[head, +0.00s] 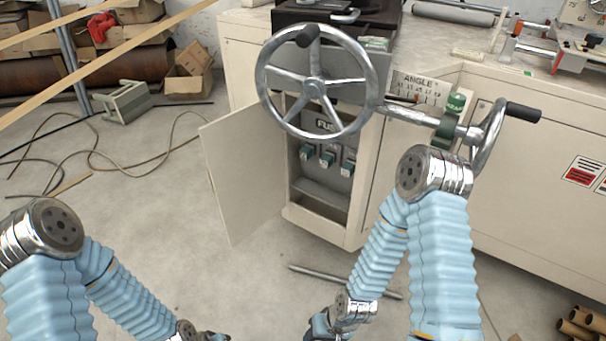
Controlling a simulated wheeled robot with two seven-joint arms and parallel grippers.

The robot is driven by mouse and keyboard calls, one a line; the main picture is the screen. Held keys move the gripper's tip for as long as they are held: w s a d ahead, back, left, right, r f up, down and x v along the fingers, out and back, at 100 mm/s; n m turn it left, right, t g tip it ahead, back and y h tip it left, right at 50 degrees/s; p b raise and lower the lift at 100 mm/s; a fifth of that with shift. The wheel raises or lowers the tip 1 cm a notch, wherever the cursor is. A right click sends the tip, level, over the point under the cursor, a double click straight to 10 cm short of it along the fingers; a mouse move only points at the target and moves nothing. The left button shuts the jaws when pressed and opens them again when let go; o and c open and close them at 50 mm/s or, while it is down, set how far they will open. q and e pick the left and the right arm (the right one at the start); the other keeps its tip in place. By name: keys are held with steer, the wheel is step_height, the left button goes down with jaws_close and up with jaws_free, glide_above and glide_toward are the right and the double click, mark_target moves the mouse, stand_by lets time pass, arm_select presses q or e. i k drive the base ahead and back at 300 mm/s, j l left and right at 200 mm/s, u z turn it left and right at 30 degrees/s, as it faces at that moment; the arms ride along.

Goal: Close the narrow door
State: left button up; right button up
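The narrow door (243,180) is a cream panel on the front of the machine cabinet. It stands swung open to the left, and the compartment (322,165) behind it shows a fuse label and several switches. My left gripper (212,338) is at the bottom edge, mostly cut off, low and well in front of the door. My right gripper (322,328) is also low at the bottom edge, right of the door and apart from it. The frame does not show whether either gripper's fingers are open or shut.
A large metal handwheel (316,84) juts out above the compartment, with a second handwheel (487,135) to its right. A metal rod (330,277) lies on the floor before the cabinet. Cables (95,152) lie at left.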

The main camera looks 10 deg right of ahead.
mark_target(244, 149)
steer(key=i+j+z, duration=0.1)
steer(key=z, duration=0.35)
steer(key=j+z, duration=0.25)
steer(key=z, duration=0.15)
steer(key=i+j+z, duration=0.1)
steer(key=z, duration=0.35)
steer(key=j, duration=1.5)
steer(key=j+z, duration=0.4)
steer(key=j, duration=0.25)
steer(key=k+j+z, duration=0.15)
steer(key=j+z, duration=0.25)
steer(key=j, duration=0.2)
steer(key=j+z, duration=0.3)
steer(key=i+j+z, duration=0.1)
steer(key=j+z, duration=0.2)
steer(key=j, duration=0.25)
